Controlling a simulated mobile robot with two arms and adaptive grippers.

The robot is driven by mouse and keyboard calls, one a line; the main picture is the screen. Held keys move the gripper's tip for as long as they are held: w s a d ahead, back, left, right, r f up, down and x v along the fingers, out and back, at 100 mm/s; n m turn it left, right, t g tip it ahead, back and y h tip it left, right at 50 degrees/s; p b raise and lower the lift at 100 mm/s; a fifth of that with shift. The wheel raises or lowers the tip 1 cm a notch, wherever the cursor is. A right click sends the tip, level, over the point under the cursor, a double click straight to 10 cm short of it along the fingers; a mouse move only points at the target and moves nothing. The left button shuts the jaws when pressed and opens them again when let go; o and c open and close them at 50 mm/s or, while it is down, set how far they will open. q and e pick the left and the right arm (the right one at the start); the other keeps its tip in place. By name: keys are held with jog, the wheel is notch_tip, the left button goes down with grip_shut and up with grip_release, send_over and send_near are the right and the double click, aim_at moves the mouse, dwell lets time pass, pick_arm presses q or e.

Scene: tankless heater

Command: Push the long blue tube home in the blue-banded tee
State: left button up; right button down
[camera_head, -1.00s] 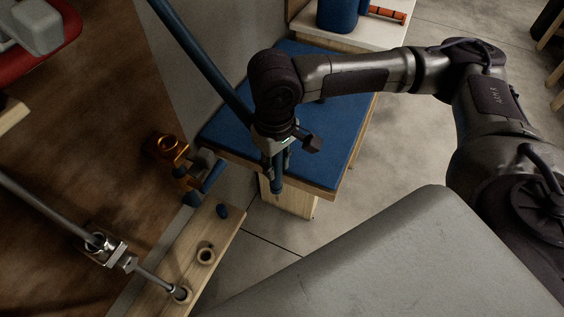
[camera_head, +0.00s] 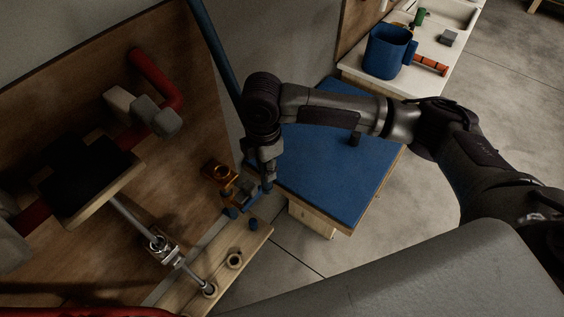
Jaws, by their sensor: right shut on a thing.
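The long blue tube (camera_head: 215,45) runs down from the top edge, passes behind my right arm and shows a short lower end below the fingers. My right gripper (camera_head: 267,172) is shut on this tube near its lower end. A copper-coloured fitting (camera_head: 219,172) at the wall board's lower edge, with blue pieces beside and below it, looks like the blue-banded tee. The tube's lower end is just right of it in the picture. I cannot tell whether they touch, and the fitting's mouth is not clear. My left gripper is not in view.
A blue-topped bench (camera_head: 335,165) stands behind and right of the gripper. A wooden strip (camera_head: 245,248) with round holders lies below the fitting. Metal pipework (camera_head: 162,248) and a red pipe (camera_head: 155,78) are on the left. A blue mug (camera_head: 388,52) stands on the back counter.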

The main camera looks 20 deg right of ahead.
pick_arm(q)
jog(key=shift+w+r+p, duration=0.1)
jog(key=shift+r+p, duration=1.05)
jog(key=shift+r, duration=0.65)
pick_arm(e)
jog(key=shift+w+a+r+n, duration=0.2)
jog(key=shift+a+r+n, duration=0.3)
jog(key=shift+n, duration=0.55)
jog(key=shift+w+a+r+n, duration=0.15)
jog(key=shift+a+r+n, duration=0.25)
jog(key=shift+n, duration=0.65)
jog(key=shift+f, duration=0.1)
pick_arm(q)
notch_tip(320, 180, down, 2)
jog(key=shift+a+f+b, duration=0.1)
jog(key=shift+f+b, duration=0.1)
jog(key=shift+b, duration=1)
pick_arm(e)
jog(key=w+a, duration=0.8)
jog(key=shift+w+a, duration=0.25)
jog(key=shift+w, duration=0.05)
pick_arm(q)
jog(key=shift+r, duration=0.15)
